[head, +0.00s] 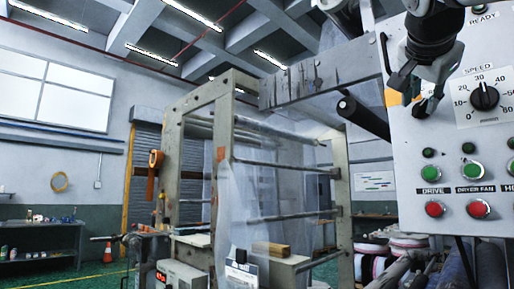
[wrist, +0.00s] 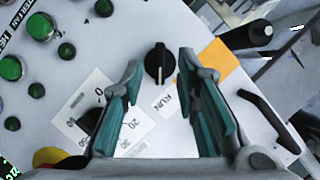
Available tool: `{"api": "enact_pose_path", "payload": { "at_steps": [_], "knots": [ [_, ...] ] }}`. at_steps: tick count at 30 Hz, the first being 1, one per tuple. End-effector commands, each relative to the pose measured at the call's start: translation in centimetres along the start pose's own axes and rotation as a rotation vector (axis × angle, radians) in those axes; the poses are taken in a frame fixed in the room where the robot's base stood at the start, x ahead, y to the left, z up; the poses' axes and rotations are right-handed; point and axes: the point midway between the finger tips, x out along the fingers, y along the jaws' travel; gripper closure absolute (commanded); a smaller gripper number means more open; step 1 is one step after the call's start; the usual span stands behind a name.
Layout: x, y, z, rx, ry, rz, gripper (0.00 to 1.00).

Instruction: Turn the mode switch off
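The mode switch (wrist: 160,63) is a black rotary knob on the pale control panel (head: 460,130). My gripper (head: 412,94) is in front of the panel's upper left part in the head view. In the wrist view its two teal fingers are open on either side of the knob, with visible gaps, and hold nothing. In the head view my gripper largely covers the switch area.
A speed dial (head: 484,96) sits right of my gripper. Green buttons (head: 473,170) and red buttons (head: 479,208) are below it. An orange plate (wrist: 215,66) lies beside the switch. A dark roller (head: 362,117) sticks out left of the panel, near a grey frame (head: 222,150) with clear film.

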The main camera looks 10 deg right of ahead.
Motion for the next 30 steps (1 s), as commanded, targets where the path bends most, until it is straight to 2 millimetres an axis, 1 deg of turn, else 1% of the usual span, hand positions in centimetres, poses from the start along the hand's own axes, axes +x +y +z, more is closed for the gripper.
{"api": "enact_pose_path", "payload": {
  "at_steps": [1, 6, 15, 16, 17, 18, 19, 20, 30],
  "knots": [
    [0.6, 0.0, 0.0, -0.001, -0.001, 0.001, 0.72],
    [1.7, 0.0, 0.0, -0.001, 0.001, 0.0, 0.72],
    [1.9, 0.0, 0.0, -0.001, 0.0, -0.001, 0.72],
    [1.9, 0.0, 0.0, 0.0, 0.0, -0.001, 0.76],
    [1.9, 0.0, 0.0, 0.0, 0.0, -0.001, 0.83],
    [1.9, 0.0, 0.0, 0.0, 0.0, -0.001, 0.92],
    [1.9, 0.0, 0.0, 0.0, 0.0, -0.001, 0.99],
    [1.9, 0.0, 0.0, 0.0, 0.0, 0.0, 1.0],
    [1.9, 0.0, -0.1, -0.014, 0.001, 0.007, 1.0]
  ]
}}
